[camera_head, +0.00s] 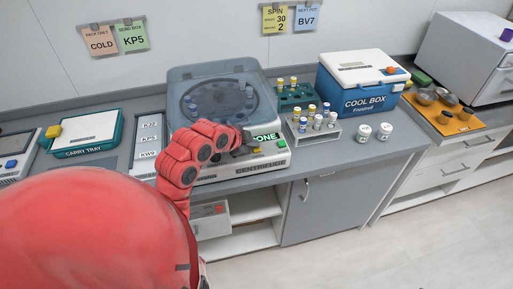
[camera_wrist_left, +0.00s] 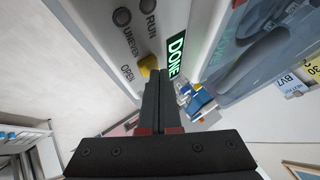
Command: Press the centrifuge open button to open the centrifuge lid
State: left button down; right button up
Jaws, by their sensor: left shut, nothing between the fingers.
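The centrifuge (camera_head: 212,172) stands on the counter in the head view. Its see-through blue-grey lid (camera_head: 222,73) lies over the rotor, and tubes show through it. A green display on its front reads DONE (camera_wrist_left: 176,55). The yellow button (camera_wrist_left: 149,64) beside the OPEN label shows in the left wrist view, next to the dark RUN and UNEVEN indicators. My left gripper (camera_head: 243,150) is shut and empty at the front panel. In the left wrist view its fingertips (camera_wrist_left: 160,72) are right at the yellow button's edge; I cannot tell whether they touch it. My right gripper is not in view.
To the right stand a green tube rack (camera_head: 291,97), a white tube rack (camera_head: 325,136), two white jars (camera_head: 363,134) and a blue cool box (camera_head: 357,99). A carry tray (camera_head: 84,135) and a label panel (camera_head: 146,150) are to the left. The counter's front right is clear.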

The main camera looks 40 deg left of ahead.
aim_at(254, 149)
pick_arm(q)
jog(key=shift+f, duration=0.2)
dwell(0.5)
jog(key=shift+r, duration=0.95)
jog(key=shift+r, duration=0.1)
jog(key=shift+r+p, duration=1.25)
jog(key=shift+r, duration=1.2)
jog(key=shift+w, duration=0.15)
